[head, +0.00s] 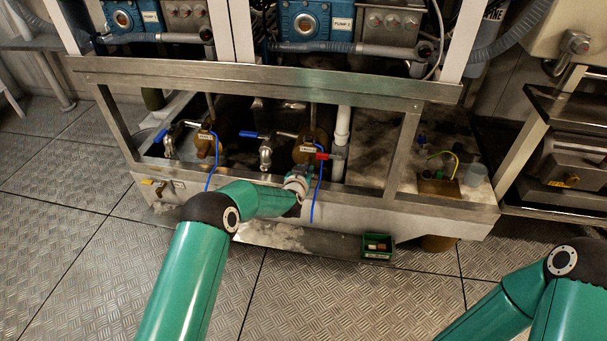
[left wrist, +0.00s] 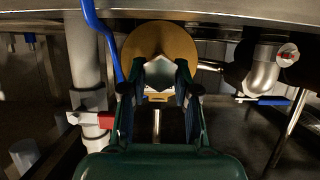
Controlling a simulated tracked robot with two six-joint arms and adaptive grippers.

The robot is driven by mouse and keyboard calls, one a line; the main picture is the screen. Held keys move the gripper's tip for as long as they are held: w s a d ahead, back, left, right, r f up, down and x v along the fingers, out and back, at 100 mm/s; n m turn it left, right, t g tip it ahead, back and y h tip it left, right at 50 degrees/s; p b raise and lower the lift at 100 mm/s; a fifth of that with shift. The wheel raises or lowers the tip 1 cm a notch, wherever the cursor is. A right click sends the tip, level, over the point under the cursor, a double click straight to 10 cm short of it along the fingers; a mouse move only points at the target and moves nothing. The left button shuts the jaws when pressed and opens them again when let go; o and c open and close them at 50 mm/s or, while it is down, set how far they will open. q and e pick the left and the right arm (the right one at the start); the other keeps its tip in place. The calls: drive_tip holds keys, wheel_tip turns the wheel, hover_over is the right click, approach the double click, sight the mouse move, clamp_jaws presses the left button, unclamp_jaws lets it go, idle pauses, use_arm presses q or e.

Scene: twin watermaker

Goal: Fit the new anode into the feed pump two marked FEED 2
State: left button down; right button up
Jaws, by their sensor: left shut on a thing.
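The brass feed pump on the right (head: 311,148) carries a small label too small to read. It shows in the left wrist view as a round brass body (left wrist: 160,40) with a pale plate low on it. My left gripper (head: 297,184) is in front of and below this pump. In the left wrist view its two dark fingers (left wrist: 160,90) are shut on a pale, faceted piece, which I take as the new anode (left wrist: 160,74). The piece lines up with the brass body; I cannot tell whether it touches or enters it. My right gripper is out of view.
Another brass pump (head: 206,141) stands to the left. A metal rail (head: 270,85) runs above. A green bin (head: 377,246) with small pieces is on the floor.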

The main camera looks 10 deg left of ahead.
use_arm(q)
drive_tip(key=shift+w+b, duration=0.3)
drive_tip(key=shift+w, duration=0.45)
drive_tip(key=c, duration=0.8)
unclamp_jaws()
drive_tip(key=shift+s, duration=0.1)
drive_tip(key=v, duration=1.1)
drive_tip(key=shift+s+r, duration=0.15)
drive_tip(key=shift+s, duration=0.2)
